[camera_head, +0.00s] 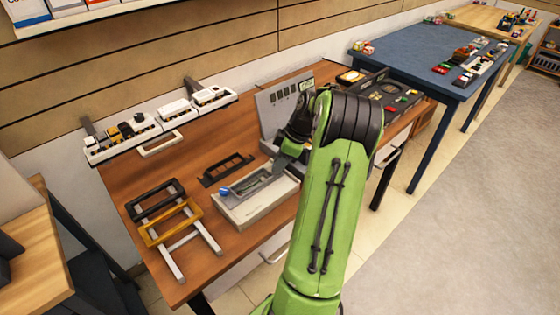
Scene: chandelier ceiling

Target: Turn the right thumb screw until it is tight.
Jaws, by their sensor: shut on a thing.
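A grey box-shaped fixture (258,205) sits near the front edge of the brown workbench, with a dark strip lying along its top. A small blue knob (225,191), seemingly the left thumb screw, shows at its left end. My gripper (281,164) points down at the fixture's right end, with its fingers closed together there. The right thumb screw is hidden behind the fingers, at the spot where they meet the fixture. How far it is turned cannot be seen.
A black slotted bracket (227,169) lies just behind the fixture. A yellow frame (171,222) and a black frame (156,200) rest on a light stand at left. A grey panel (280,108) stands behind my gripper.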

